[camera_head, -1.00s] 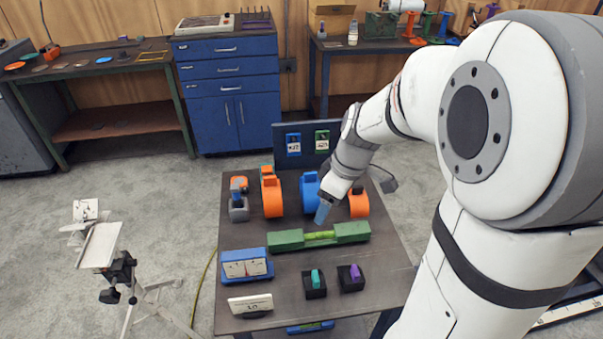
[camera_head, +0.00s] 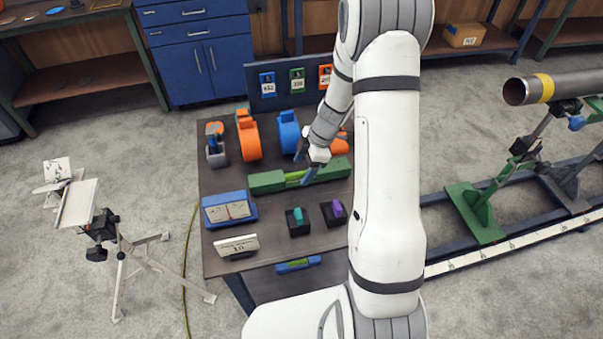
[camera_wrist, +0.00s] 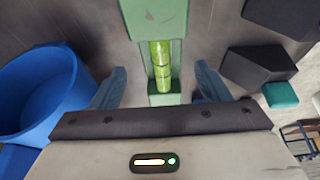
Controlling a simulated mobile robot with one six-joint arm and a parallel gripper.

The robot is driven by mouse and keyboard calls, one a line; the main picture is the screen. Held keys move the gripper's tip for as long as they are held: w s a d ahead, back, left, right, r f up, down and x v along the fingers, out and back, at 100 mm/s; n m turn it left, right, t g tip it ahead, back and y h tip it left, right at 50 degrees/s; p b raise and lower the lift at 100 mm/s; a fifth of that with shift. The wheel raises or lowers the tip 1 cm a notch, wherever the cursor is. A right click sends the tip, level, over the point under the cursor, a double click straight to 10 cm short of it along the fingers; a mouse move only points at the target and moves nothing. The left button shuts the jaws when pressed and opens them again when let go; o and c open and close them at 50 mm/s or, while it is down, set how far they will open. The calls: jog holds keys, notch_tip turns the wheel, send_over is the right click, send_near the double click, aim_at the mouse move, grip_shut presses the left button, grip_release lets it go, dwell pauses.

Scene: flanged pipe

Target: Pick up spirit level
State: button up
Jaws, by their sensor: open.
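The spirit level (camera_head: 267,182) is a long green bar with thick ends and a thinner, bright yellow-green middle. It lies across the middle of the dark table, partly hidden behind my arm in the head view. My gripper (camera_head: 304,167) is over its middle, pointing down. In the wrist view the level (camera_wrist: 161,62) runs lengthwise between my two open blue-grey fingers (camera_wrist: 157,84), with a gap on each side. Its near end is hidden by the gripper body. I cannot tell exactly how far the fingers reach down beside it.
Blue (camera_head: 289,131) and orange (camera_head: 248,138) ring-shaped tools stand behind the level; the blue one (camera_wrist: 40,95) is close to the left finger. Dark holders with teal (camera_head: 298,217) and purple (camera_head: 336,211) pieces stand in front. A blue case (camera_head: 229,208) sits front left.

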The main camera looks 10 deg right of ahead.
aim_at(301, 171)
jog(key=shift+x, duration=1.65)
jog(key=shift+s, duration=0.1)
jog(key=shift+c, duration=0.6)
jog(key=c, duration=1.3)
jog(key=shift+o, duration=0.2)
jog(key=shift+r, duration=0.1)
